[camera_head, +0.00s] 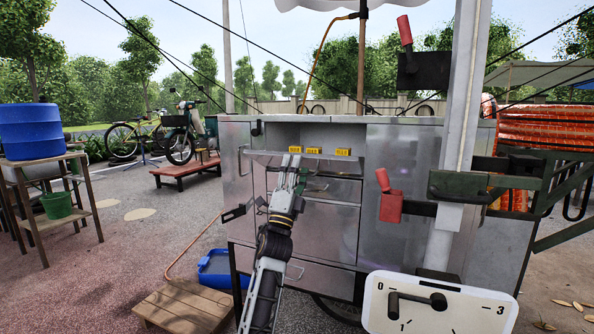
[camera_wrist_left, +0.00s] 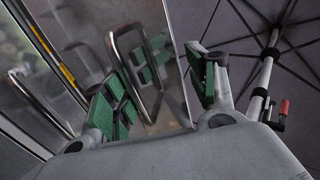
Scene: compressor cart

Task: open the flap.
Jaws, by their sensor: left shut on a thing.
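The flap (camera_head: 259,158) is a shiny metal panel on the front of the steel cart (camera_head: 400,158), below the open upper compartment. It looks tilted outward, with its upper edge away from the opening. In the left wrist view the reflective panel (camera_wrist_left: 88,58) carries a bent metal bar handle (camera_wrist_left: 113,52). My left gripper (camera_head: 291,164) is at the flap's front. My right gripper is not in view.
Yellow boxes (camera_head: 312,151) stand in the compartment. Red-handled levers (camera_head: 391,207) and a white numbered dial plate (camera_head: 455,310) are at the right, beside a pale post (camera_head: 462,110). A wooden step (camera_head: 186,304) and blue bin (camera_head: 216,265) lie at the lower left. Open ground lies left of the cart.

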